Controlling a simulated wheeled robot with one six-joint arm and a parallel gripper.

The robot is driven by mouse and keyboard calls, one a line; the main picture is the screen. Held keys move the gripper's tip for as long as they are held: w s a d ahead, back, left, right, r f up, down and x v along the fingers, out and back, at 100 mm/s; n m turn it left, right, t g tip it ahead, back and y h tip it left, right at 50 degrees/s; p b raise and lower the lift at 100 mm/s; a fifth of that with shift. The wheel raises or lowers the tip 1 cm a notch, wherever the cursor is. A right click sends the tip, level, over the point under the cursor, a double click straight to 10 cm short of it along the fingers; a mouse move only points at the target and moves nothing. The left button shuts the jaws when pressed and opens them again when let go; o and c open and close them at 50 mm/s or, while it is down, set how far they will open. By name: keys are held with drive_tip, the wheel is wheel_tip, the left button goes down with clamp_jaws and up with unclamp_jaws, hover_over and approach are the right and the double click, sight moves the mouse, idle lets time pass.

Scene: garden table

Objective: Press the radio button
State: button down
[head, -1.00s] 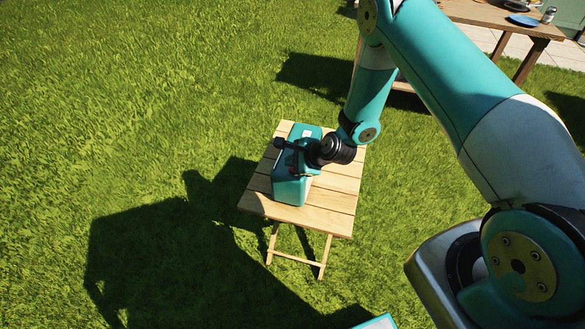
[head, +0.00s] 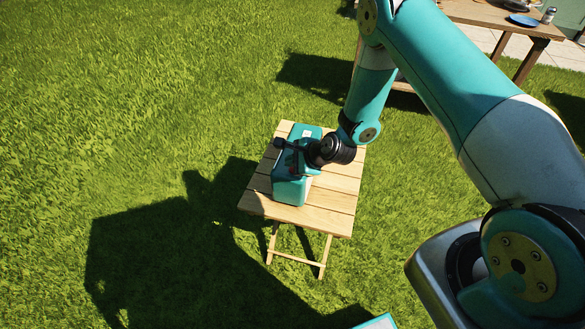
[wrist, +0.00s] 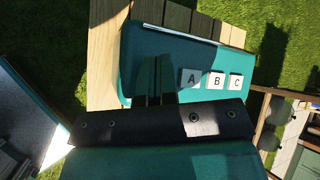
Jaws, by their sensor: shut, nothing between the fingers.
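The teal radio (head: 291,188) stands on a small slatted wooden table (head: 328,209). In the wrist view the radio's teal top (wrist: 140,62) carries three pale buttons in a row, marked A (wrist: 190,78), B (wrist: 215,81) and C (wrist: 236,81). My gripper (wrist: 154,80) is shut and empty. Its fingers are over the radio's top, to the left of button A. I cannot tell whether the fingertips touch the radio. In the head view my gripper (head: 294,157) hides part of the radio's top.
Open lawn (head: 130,110) surrounds the small table. A larger wooden table (head: 480,14) with a blue plate (head: 523,20) and a can (head: 548,14) stands at the upper right.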

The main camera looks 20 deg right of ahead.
drive_tip(key=shift+f, duration=0.1)
drive_tip(key=shift+f+b, duration=0.35)
drive_tip(key=shift+f, duration=0.1)
idle(0.5)
drive_tip(key=shift+r+p, duration=0.4)
drive_tip(key=shift+r, duration=0.15)
drive_tip(key=shift+r, duration=0.1)
wheel_tip(320, 180, up, 6)
drive_tip(key=p, duration=0.4)
drive_tip(key=shift+p, duration=0.35)
